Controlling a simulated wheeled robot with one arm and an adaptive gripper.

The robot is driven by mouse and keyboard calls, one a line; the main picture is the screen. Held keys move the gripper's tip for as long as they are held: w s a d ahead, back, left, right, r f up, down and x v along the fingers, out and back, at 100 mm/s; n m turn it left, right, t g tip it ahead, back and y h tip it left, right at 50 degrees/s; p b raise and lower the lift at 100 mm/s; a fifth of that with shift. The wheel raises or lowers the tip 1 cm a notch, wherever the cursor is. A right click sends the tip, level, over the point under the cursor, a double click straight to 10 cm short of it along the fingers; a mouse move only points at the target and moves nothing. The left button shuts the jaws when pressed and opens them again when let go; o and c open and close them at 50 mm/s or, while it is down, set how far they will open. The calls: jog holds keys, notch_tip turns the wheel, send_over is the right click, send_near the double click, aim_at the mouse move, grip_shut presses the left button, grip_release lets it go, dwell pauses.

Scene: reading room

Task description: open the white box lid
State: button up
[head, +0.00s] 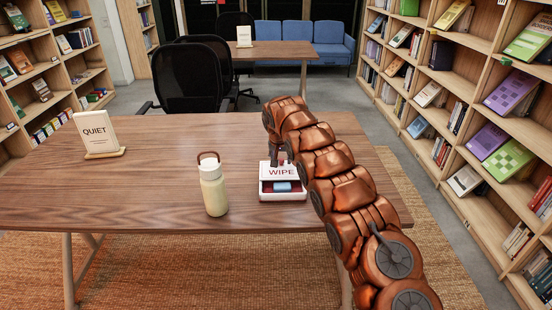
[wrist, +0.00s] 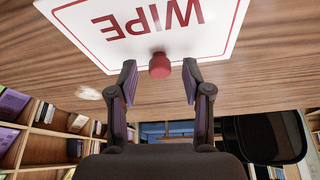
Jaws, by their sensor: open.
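The white box (head: 283,197) stands near the right end of the wooden table. Its white lid (head: 270,168), marked WIPE with a red border, sits toward the back. A gap at the front shows a dark red inside and a light blue item (head: 283,187). In the wrist view the lid (wrist: 100,30) is upside down, with a red knob (wrist: 160,66) at its edge. My gripper (wrist: 160,78) is open, with one finger on each side of the knob and a visible gap to both. In the head view my gripper (head: 282,158) is over the lid, partly hidden by my arm.
A cream bottle (head: 214,190) with a brown loop cap stands left of the box on the table (head: 110,195). A QUIET sign (head: 98,134) stands farther left. A black chair (head: 190,78) is behind the table. Bookshelves line both sides. The table's left half is mostly clear.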

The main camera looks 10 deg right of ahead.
aim_at(279, 174)
jog(key=v, duration=1.2)
dwell(0.3)
